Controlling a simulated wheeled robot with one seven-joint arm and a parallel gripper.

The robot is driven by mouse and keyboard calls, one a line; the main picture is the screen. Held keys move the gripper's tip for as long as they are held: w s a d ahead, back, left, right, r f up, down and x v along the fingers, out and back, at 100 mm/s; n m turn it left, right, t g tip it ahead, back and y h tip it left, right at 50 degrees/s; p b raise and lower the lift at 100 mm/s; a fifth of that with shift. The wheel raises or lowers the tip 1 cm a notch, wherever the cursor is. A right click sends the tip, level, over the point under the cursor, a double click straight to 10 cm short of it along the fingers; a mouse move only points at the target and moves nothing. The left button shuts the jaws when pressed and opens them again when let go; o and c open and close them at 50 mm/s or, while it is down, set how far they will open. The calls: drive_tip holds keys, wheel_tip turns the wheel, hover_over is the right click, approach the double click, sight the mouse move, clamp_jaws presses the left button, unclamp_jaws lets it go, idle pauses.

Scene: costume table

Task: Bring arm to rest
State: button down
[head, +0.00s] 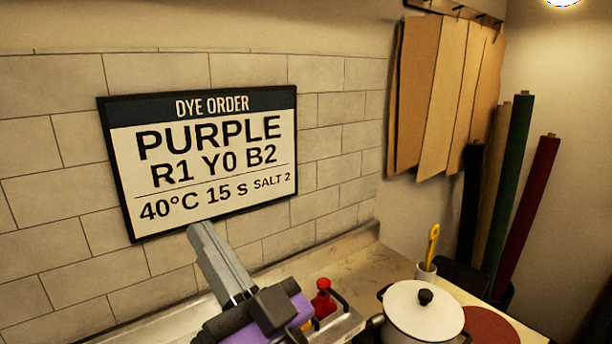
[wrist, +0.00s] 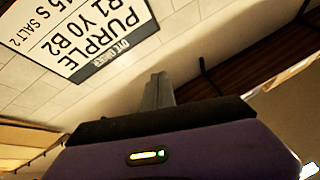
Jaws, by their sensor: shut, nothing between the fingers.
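My gripper (head: 203,228) is in the lower middle of the head view, raised in front of the tiled wall. Its grey fingers are together, with nothing between them, and point up and left toward the lower edge of the dye order sign (head: 205,160). In the wrist view my gripper (wrist: 160,76) shows closed fingers beyond its dark and purple body. The sign also shows in the wrist view (wrist: 85,30), upside down. It reads purple, R1 Y0 B2, 40°C, 15 s, salt 2. The gap between fingertips and wall is hard to judge.
A white-lidded pot (head: 408,312) stands at the lower right, beside a red round mat (head: 492,328). A red bottle (head: 323,300) is partly hidden near my arm. A white cup (head: 426,273) holds a yellow tool. Fabric rolls (head: 512,170) and hanging card patterns (head: 440,95) are at right.

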drive_tip(key=s+d+f+m+t+h+b, duration=0.15)
drive_tip(key=s+d+f+m+h, duration=0.25)
drive_tip(key=d+f+h, duration=0.45)
drive_tip(key=s+d+f+m+t+h, duration=0.3)
drive_tip(key=s+d+f+m+h, duration=0.25)
drive_tip(key=d+f, duration=0.6)
drive_tip(key=s+d+f+n+g+h, duration=0.1)
drive_tip(key=s+d+f+g, duration=0.1)
drive_tip(key=s+f, duration=0.3)
drive_tip(key=s+d+f+n+g+h, duration=0.1)
drive_tip(key=s+d+f+g, duration=0.1)
drive_tip(key=s+d+f, duration=0.3)
drive_tip(key=s+d+f+n+g+h+b, duration=0.1)
drive_tip(key=s+d+f, duration=0.3)
drive_tip(key=s, duration=0.7)
drive_tip(key=shift+s+d+f+g, duration=0.15)
drive_tip(key=shift+s+f+g, duration=0.2)
drive_tip(key=shift+g, duration=0.5)
drive_tip(key=c, duration=2.2)
unclamp_jaws()
drive_tip(key=shift+w, duration=0.1)
